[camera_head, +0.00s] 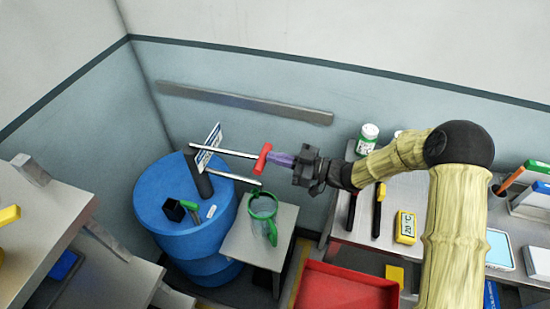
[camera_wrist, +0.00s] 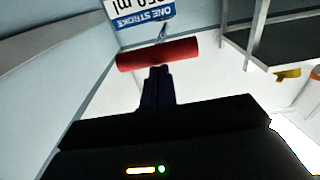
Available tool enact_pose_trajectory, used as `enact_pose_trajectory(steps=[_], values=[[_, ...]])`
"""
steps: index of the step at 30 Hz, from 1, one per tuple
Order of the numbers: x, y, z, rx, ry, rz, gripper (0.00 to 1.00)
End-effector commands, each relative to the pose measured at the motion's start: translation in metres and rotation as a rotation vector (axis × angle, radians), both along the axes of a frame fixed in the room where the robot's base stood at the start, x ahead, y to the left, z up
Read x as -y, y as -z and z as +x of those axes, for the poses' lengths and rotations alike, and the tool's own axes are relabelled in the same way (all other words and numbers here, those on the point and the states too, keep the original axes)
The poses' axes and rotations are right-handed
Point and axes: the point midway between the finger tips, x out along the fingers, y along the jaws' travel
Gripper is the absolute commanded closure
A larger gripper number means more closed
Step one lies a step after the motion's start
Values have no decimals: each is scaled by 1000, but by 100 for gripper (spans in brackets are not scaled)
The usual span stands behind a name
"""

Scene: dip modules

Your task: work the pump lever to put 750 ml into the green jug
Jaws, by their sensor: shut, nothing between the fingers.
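The blue drum (camera_head: 185,238) stands in the corner with a dark grey pump body (camera_head: 200,178) on top. The pump lever (camera_head: 222,151) reaches right and ends in a red crosswise grip (camera_head: 262,159). The pump's metal spout (camera_head: 233,178) ends above the green jug (camera_head: 271,232), which stands upright on a small grey table (camera_head: 240,245). My gripper (camera_head: 272,158) is shut and empty, its fingertips right beside the red grip. In the wrist view the grip (camera_wrist: 140,56) lies just beyond the shut fingertips (camera_wrist: 158,70); I cannot tell whether they touch. The jug's fill level is unclear.
A sign (camera_head: 209,147) by the pump reads "ONE STROKE" with a partly cut-off ml figure. A red tray (camera_head: 345,288) is at front centre. A bench (camera_head: 405,190) with tools and a yellow thermometer (camera_head: 405,227) stands right.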

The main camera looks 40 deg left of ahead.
Motion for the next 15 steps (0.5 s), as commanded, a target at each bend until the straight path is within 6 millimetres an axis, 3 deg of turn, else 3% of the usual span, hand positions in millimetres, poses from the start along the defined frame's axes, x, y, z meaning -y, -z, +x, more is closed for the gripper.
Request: enact_pose_trajectory(steps=[1,3,15], values=[[2,-13,1,2,1,3,100],[6,-20,2,2,1,9,100],[72,-10,29,4,4,14,100]])
